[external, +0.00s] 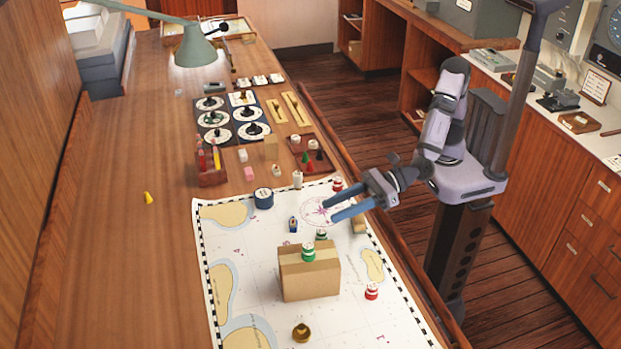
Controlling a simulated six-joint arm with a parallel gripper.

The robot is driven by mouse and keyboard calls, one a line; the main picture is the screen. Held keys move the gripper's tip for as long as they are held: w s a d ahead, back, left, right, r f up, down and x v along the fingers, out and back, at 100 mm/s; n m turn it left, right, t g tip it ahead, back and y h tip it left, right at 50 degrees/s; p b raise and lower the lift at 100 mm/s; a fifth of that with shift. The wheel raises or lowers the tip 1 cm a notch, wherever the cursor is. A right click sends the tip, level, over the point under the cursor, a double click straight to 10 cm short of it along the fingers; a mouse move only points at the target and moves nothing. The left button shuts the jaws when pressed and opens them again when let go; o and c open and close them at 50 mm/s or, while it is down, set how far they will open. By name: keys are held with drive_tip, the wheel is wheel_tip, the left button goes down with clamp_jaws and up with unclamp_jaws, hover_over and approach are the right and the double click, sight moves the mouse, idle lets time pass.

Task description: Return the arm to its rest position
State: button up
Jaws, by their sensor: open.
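My gripper (343,200) has blue fingers and is open and empty. It hovers over the right edge of the sea chart (229,217), near the compass rose. My arm (440,125) reaches from its column on the right side of the wooden table, with its elbow raised. No object lies between the fingers.
A cardboard box (309,273) stands on the chart, with red and green pieces around it. A green lamp (195,48) overhangs the table's far end. The left tabletop is mostly clear.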

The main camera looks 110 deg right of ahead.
drive_tip(key=s+d+f+m+g+h+p, duration=0.2)
drive_tip(key=s+d+f+m+g+h, duration=0.15)
drive_tip(key=s+d+m+g, duration=0.6)
drive_tip(key=s+d+f+m+h+p, duration=0.1)
drive_tip(key=s+d+f+m+h, duration=0.4)
drive_tip(key=d, duration=0.9)
drive_tip(key=s+d+f+m+g+y, duration=0.1)
drive_tip(key=s+f+m+g+y, duration=0.1)
drive_tip(key=s+m, duration=0.5)
drive_tip(key=s+d+f+m+g+y, duration=0.2)
drive_tip(key=s+m+y, duration=0.4)
drive_tip(key=m, duration=0.7)
drive_tip(key=shift+s+f+g, duration=0.65)
drive_tip(key=shift+s+f, duration=0.05)
drive_tip(key=shift+f, duration=0.2)
